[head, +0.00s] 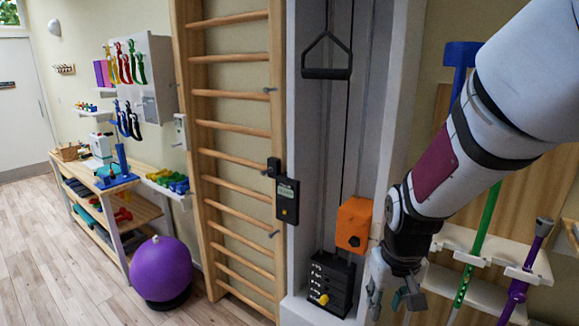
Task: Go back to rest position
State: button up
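My gripper (392,300) hangs at the lower right in the head view, below my arm, which comes in from the top right. Its fingers point down and stand apart, with nothing seen between them. It is in front of the right edge of the pulley weight machine (297,150), just below and right of an orange box (353,224). I cannot tell whether it touches anything there.
A wooden wall ladder (232,125) stands left of the machine. A purple ball (161,269) sits on the floor by a wooden shelf bench (125,184). Green (478,240) and purple (517,289) canes stand in a white rack at right. The floor (50,260) at left is clear.

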jog(key=s+r+t, duration=0.3)
jog(key=s+r, duration=1.3)
jog(key=s, duration=0.1)
jog(key=shift+d+r+m, duration=0.2)
jog(key=shift+r+m, duration=0.2)
dwell(0.7)
